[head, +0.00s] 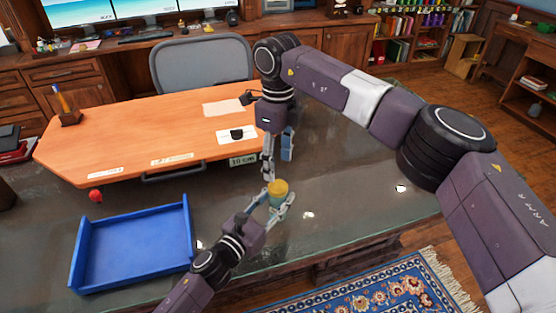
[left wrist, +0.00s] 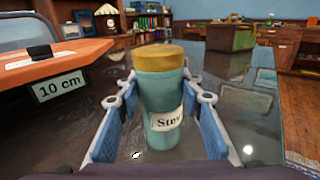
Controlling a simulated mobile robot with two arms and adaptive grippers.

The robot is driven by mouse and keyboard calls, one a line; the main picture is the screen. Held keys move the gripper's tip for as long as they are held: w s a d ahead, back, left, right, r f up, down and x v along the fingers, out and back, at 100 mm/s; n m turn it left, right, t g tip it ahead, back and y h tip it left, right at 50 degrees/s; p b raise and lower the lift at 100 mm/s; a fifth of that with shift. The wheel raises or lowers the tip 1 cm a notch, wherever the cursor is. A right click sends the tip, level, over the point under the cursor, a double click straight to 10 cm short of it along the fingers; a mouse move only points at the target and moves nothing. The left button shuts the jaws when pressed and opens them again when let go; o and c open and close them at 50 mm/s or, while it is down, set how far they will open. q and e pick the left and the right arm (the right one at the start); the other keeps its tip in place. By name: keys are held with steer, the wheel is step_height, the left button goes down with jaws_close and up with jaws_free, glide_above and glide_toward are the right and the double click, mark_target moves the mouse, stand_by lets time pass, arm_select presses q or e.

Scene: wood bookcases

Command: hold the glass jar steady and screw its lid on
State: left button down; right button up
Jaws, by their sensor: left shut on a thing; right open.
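The glass jar (left wrist: 158,100) is teal with a pale, partly readable label and stands upright. A mustard-yellow lid (head: 278,187) sits on top of the jar; it also shows in the left wrist view (left wrist: 158,56). I cannot tell how tightly the lid is seated. My left gripper (head: 276,205) is shut on the jar, with blue-padded fingers on either side of it. My right gripper (head: 278,155) is open and empty, pointing down above and slightly behind the lid, apart from it. The right gripper does not show in the left wrist view.
A blue tray (head: 135,250) lies to the left on the dark glossy desk (head: 350,190). A raised orange board (head: 150,135) with a "10 cm" tag (head: 243,160) stands behind. A small red ball (head: 96,196) is at its front. Desk right of the jar is clear.

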mark_target(278, 186)
stand_by(0.4)
steer(key=shift+f, duration=4)
steer(key=c, duration=1.2)
steer(key=o, duration=1.4)
steer(key=shift+c, duration=0.2)
step_height(278, 186, up, 12)
